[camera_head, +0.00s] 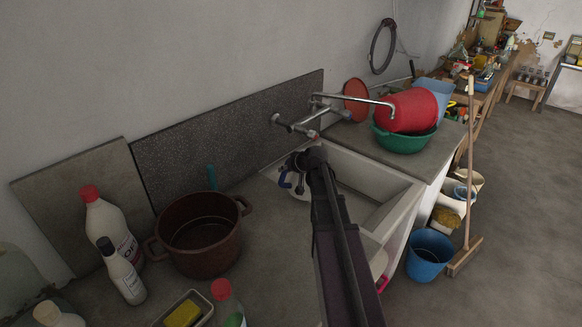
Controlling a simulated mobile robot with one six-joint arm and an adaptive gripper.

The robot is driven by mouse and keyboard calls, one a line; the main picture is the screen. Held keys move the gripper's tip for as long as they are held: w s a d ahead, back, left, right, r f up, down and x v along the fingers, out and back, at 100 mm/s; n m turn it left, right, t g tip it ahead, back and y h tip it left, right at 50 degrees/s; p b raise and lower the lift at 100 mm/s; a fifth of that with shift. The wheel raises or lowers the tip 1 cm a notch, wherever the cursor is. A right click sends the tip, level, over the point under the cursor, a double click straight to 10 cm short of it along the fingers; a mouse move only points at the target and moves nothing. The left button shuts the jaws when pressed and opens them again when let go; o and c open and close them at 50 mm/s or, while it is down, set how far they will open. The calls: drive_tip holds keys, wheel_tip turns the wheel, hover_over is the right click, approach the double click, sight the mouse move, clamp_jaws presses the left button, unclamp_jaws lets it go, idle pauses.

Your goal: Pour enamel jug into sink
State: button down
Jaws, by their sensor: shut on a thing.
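The white sink (409,195) is set in the counter at the middle of the view, under a wall tap (350,101). My arm reaches up from the bottom edge and ends over the sink's left part. My gripper (294,164) is there, small and dark, shut on the enamel jug (299,191). Only a bit of the jug's white body and a blue part, which looks like its handle, show beside the gripper. My arm hides the rest, so I cannot tell its tilt or whether liquid is leaving it.
A brown pot (203,246), a red-capped white bottle (112,232) and a smaller dark-capped bottle (121,272) stand left of the sink. A yellow sponge (183,314) lies in a tray in front. Red (408,110) and green (404,139) basins sit right of the tap. A blue bucket (428,257) stands on the floor.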

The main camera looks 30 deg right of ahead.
drive_tip(key=shift+a+f+n+h+b, duration=0.45)
drive_tip(key=shift+a+f+h, duration=0.25)
drive_tip(key=shift+f+h, duration=0.15)
drive_tip(key=shift+n+h, duration=0.35)
drive_tip(key=shift+h, duration=0.4)
wheel_tip(320, 180, up, 4)
drive_tip(key=p, duration=0.4)
drive_tip(key=shift+r, duration=0.1)
